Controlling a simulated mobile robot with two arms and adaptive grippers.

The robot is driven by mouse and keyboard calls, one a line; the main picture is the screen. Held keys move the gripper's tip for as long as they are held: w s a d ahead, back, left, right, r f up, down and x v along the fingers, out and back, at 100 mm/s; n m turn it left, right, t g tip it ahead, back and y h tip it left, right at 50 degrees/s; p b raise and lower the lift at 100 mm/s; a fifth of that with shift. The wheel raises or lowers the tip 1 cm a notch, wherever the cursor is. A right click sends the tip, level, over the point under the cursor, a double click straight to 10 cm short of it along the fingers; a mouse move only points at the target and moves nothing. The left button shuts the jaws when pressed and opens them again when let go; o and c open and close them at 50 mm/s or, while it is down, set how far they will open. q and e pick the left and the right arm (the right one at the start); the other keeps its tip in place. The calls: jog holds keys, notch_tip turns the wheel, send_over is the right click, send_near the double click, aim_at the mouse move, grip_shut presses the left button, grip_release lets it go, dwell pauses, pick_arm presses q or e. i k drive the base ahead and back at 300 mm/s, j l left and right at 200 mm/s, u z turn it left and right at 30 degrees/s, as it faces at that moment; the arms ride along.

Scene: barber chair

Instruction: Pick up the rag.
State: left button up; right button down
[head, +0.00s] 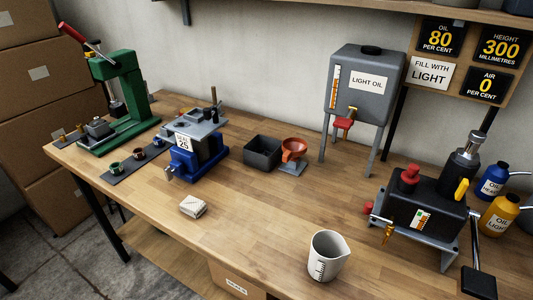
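The rag (193,207) looks like a small folded cream cloth. It lies flat on the wooden workbench (222,242), left of the middle and in front of the blue vise. Nothing touches it, and the bench around it is bare. Neither of my grippers shows in the head view.
A blue vise (184,163) stands behind the rag. A white measuring jug (327,256) stands to its right near the front edge. A black bin (262,152), an orange funnel (294,149), an oil tank (362,85), a green press (127,95) and a black pump unit (425,205) stand further away.

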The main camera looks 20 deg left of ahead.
aim_at(194, 208)
jog(key=u, duration=1.3)
